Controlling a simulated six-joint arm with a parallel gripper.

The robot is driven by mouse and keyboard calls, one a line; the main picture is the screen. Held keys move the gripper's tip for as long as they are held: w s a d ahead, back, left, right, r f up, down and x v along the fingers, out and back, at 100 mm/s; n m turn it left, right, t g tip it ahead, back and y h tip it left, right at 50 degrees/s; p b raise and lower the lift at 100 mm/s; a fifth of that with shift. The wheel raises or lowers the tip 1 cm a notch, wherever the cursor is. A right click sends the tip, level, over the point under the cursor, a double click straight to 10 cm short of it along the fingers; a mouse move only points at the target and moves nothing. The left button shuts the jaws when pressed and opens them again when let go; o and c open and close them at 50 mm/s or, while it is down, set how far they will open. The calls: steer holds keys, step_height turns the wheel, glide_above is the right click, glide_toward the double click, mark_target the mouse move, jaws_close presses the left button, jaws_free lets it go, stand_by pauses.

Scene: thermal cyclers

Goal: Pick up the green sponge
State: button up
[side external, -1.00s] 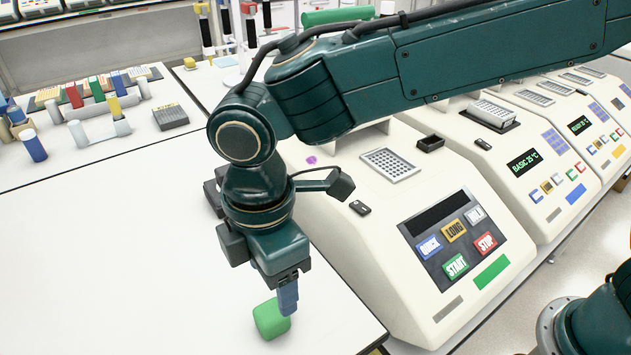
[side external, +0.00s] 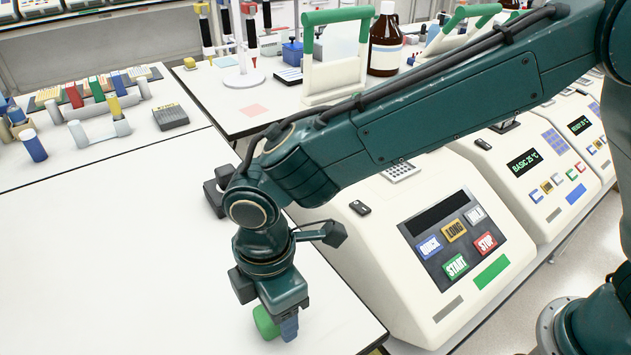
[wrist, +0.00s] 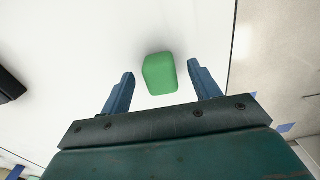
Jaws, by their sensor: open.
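The green sponge (side external: 266,322) is a small rounded block on the white bench near its front right edge. In the wrist view the sponge (wrist: 160,73) lies between the lines of my two blue fingers, slightly beyond their tips, with a gap on each side. My gripper (side external: 288,328) points down right at the sponge and hides part of it in the side view. In the wrist view my gripper (wrist: 160,75) is open and empty. I cannot tell exactly how far the fingertips are above the bench.
A cream thermal cycler (side external: 400,270) with coloured buttons stands close to the right of my gripper. A dark object (side external: 216,190) sits behind my wrist. Tubes and racks (side external: 95,115) stand at the far left. The bench left of the sponge is clear.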

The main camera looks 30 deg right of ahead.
steer(key=shift+f, duration=1.15)
steer(key=c, duration=1.1)
